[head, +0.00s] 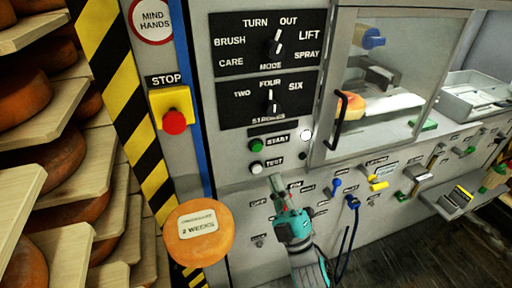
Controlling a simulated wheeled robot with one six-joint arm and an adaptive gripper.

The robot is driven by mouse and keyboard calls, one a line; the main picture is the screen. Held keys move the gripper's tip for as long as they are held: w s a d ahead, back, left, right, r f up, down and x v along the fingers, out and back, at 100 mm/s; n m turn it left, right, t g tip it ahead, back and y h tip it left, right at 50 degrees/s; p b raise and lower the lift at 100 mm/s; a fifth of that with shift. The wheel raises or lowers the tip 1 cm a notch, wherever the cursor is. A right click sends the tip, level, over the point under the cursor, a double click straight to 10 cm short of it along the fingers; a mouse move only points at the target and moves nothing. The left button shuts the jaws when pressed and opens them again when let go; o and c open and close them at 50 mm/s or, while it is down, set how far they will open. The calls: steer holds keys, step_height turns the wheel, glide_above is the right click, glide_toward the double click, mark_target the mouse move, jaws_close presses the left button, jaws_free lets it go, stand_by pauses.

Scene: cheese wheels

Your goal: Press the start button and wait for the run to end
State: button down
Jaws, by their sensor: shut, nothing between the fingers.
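The green START button (256,145) is on the grey machine panel, left of its label. The white TEST button (256,168) is just below it. My gripper (276,181) is shut and empty, with its tips pointing up, a little below and right of the TEST button in the picture. I cannot tell how far the tips are from the panel. A small round lamp (306,134) right of START looks bright white. The strokes dial (272,103) points up at FOUR. The mode dial (276,43) points up and slightly right.
A red STOP button (174,122) sits on a yellow box at left. An orange cheese wheel (200,254) labelled 2 WEEKS is below it. Shelves with cheese wheels (60,160) line the left. A glass door (395,70) with a black handle (344,118) covers the chamber.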

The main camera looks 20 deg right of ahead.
mark_target(257, 147)
steer(key=shift+w, duration=0.15)
steer(key=w, duration=0.8)
steer(key=shift+w, duration=0.3)
steer(key=shift+w, duration=0.2)
stand_by(1.5)
steer(key=shift+w, duration=0.25)
